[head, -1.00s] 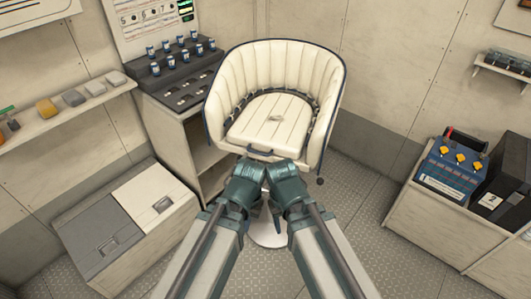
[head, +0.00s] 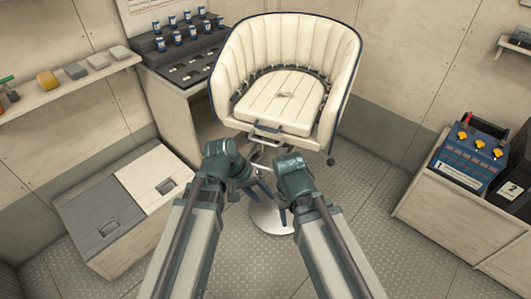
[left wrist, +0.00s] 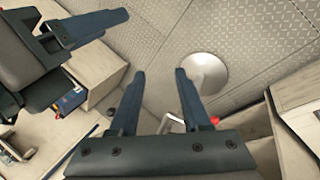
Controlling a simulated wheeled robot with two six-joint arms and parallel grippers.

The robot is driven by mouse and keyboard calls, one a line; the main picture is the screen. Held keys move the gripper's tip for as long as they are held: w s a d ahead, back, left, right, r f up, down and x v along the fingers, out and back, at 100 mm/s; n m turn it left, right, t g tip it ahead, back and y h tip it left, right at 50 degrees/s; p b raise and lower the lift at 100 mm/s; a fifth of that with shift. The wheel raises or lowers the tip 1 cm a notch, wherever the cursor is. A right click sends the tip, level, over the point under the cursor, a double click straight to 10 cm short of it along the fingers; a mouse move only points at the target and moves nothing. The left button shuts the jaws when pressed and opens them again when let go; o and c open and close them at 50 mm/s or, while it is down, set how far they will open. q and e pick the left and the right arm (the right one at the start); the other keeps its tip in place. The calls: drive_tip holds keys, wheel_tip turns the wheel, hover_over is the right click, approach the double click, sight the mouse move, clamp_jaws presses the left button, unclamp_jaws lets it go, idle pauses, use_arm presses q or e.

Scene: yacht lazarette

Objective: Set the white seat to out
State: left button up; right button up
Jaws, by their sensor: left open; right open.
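The white seat (head: 282,98) is a tub chair with a ribbed back, dark blue piping and a flat cushion. It stands upright on a round metal base (head: 270,215). A bar handle (head: 267,129) and a metal loop below it show at the seat's front. My left gripper (head: 248,184) is open, below and in front of the seat's front edge. Its two fingers also show in the left wrist view (left wrist: 157,92), empty, with the round base beyond them. My right gripper (head: 264,188) is open beside it, to the right, apart from the seat.
A grey-and-white locker (head: 125,205) stands at the left, under a wall shelf (head: 75,84) with small blocks. A dark rack (head: 185,62) with blue-and-white cans is behind left. A bench (head: 440,220) at right carries a blue box (head: 465,158). The floor between is clear.

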use_arm(q)
drive_tip(key=w+a+f+n+t+h+b, duration=0.25)
drive_tip(key=w+h+b, duration=0.2)
drive_tip(key=w, duration=0.25)
drive_tip(key=n+t+h+b, duration=0.3)
drive_tip(key=n+t+b, duration=0.4)
approach(264, 143)
drive_tip(key=shift+m, duration=0.25)
drive_tip(key=b+x, duration=0.1)
drive_tip(key=x, duration=0.9)
drive_tip(key=shift+w+f+b, duration=0.2)
drive_tip(key=shift+w+b, duration=0.2)
use_arm(e)
wheel_tip(264, 143, down, 16)
use_arm(q)
drive_tip(key=shift+c, duration=0.2)
clamp_jaws()
